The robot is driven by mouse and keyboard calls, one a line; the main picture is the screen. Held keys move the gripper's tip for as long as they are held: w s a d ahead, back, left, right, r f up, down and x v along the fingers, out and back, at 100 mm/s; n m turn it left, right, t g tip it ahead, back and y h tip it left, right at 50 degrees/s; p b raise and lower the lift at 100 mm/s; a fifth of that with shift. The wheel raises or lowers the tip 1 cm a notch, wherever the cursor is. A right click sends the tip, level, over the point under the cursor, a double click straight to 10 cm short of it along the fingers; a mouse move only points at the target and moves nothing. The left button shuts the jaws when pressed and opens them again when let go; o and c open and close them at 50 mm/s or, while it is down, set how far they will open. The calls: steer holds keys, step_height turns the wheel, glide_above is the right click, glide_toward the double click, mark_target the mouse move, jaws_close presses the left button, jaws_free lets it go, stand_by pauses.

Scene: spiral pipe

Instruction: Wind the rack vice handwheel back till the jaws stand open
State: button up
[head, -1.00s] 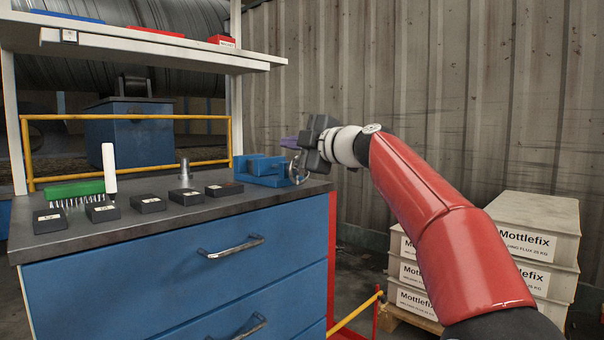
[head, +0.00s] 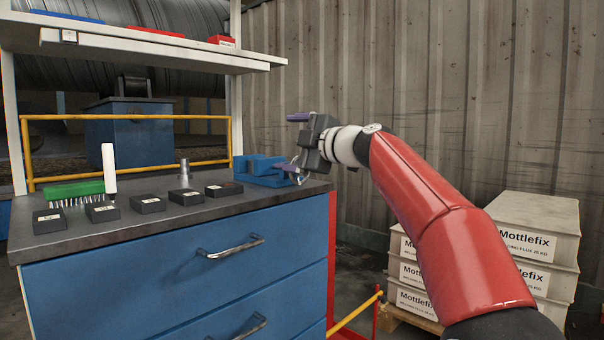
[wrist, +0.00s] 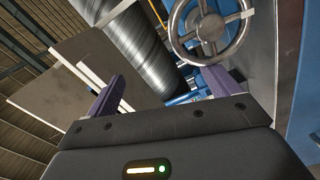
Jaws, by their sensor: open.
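The blue rack vice (head: 258,168) sits at the right end of the bench top. Its grey metal handwheel (head: 300,177) faces right, toward my gripper, and is partly hidden by it in the head view. My gripper (head: 292,143) is open and empty, its two purple fingers spread one above the other beside the wheel. In the wrist view the spoked handwheel (wrist: 207,28) shows at the upper right, beyond the right fingertip; the gap between the fingers (wrist: 166,78) holds nothing. I cannot tell whether finger and wheel touch, or how wide the vice jaws stand.
A shelf (head: 160,50) hangs above. Stacked Mottlefix boxes (head: 530,235) stand at the right.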

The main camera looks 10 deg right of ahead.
steer(key=v, duration=0.3)
steer(key=shift+s+d, duration=0.1)
stand_by(0.3)
steer(key=w+d+f+m+p, duration=0.1)
steer(key=w+d+f+m, duration=0.1)
steer(key=m, duration=0.7)
steer(key=w+d+f+m+p, duration=0.1)
steer(key=d+m, duration=0.4)
steer(key=m, duration=0.5)
steer(key=shift+w+d+f+p, duration=0.25)
steer(key=shift+w+f+p, duration=0.15)
steer(key=shift+w+f, duration=0.65)
